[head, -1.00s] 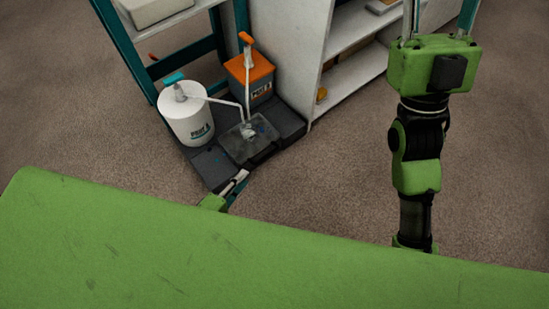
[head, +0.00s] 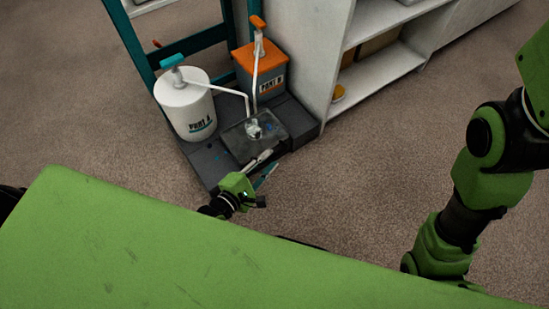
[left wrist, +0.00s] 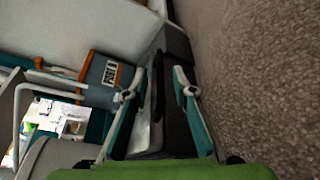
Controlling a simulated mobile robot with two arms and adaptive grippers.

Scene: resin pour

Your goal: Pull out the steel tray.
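The steel tray (head: 240,143) is a grey, flat tray set in the dark base under the pump spouts, with a small clear item and blue specks on it. My left gripper (head: 268,162) is at the tray's front edge in the head view. In the left wrist view its two fingers (left wrist: 153,83) are spread apart, with a dark bar (left wrist: 159,88) and part of the grey tray (left wrist: 143,135) showing between them. I cannot tell whether the fingers touch the tray. My right arm is at the right edge of the head view, its gripper out of frame.
A white PART A pump drum (head: 184,112) and a grey PART B pump container with an orange top (head: 270,78) stand on the dark base (head: 304,124) beside the tray. A white shelf unit (head: 315,60) stands behind to the right. Carpet (head: 350,190) in front is clear.

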